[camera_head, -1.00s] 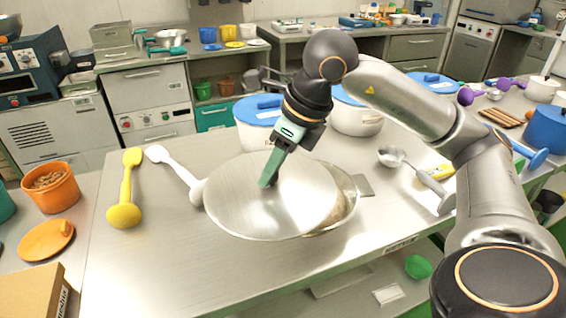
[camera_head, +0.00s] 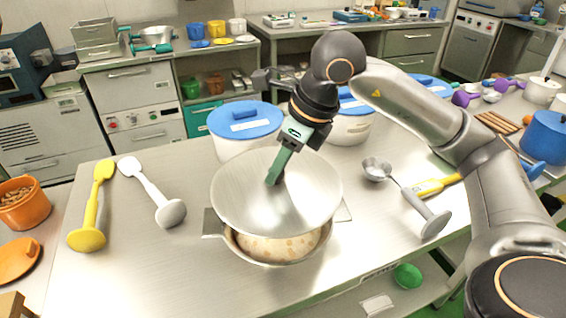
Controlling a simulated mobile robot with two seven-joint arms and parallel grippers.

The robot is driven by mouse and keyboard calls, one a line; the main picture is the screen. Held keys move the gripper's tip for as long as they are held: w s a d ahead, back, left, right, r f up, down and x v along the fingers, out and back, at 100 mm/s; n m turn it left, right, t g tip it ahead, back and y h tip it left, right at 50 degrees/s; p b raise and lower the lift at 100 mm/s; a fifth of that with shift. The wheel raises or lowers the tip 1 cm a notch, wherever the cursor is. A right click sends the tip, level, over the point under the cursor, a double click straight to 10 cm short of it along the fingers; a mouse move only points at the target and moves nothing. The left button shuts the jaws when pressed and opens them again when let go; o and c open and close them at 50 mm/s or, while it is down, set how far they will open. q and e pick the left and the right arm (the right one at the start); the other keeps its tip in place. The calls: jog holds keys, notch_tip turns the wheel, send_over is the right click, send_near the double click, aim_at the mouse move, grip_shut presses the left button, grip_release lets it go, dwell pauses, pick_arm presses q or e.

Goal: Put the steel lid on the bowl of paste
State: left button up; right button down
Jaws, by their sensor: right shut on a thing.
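The steel lid (camera_head: 245,200) is a wide round disc, held by my right gripper (camera_head: 273,180), which is shut on it near its middle. The lid is tilted and hangs over the back of the bowl of paste (camera_head: 318,240). The bowl is steel with side handles and stands on the steel table. Its pale, lumpy paste shows at the front, below the lid's near edge. The lid hides the back of the bowl, and I cannot tell whether the two touch. My left gripper is not in view.
White tubs with blue lids (camera_head: 246,118) stand close behind the bowl. A steel ladle (camera_head: 375,170) and a grey-headed tool (camera_head: 434,222) lie at right. The front left of the table is clear.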

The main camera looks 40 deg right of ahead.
aim_at(281, 185)
jog(key=shift+f+b, duration=0.6)
jog(key=shift+f, duration=0.25)
jog(key=shift+f+b, duration=0.7)
jog(key=shift+f, duration=0.2)
jog(key=shift+f+b, duration=0.6)
jog(key=shift+f, duration=0.2)
jog(key=shift+f+b, duration=0.6)
jog(key=shift+f, duration=0.05)
pick_arm(q)
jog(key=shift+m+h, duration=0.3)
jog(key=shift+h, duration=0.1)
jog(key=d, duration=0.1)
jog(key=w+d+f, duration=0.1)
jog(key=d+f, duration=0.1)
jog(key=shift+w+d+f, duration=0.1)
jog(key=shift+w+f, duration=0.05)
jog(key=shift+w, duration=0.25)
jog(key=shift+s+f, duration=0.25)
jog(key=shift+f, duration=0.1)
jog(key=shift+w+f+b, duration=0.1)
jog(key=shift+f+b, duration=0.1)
jog(key=shift+b, duration=0.25)
pick_arm(e)
jog(key=shift+f, duration=0.3)
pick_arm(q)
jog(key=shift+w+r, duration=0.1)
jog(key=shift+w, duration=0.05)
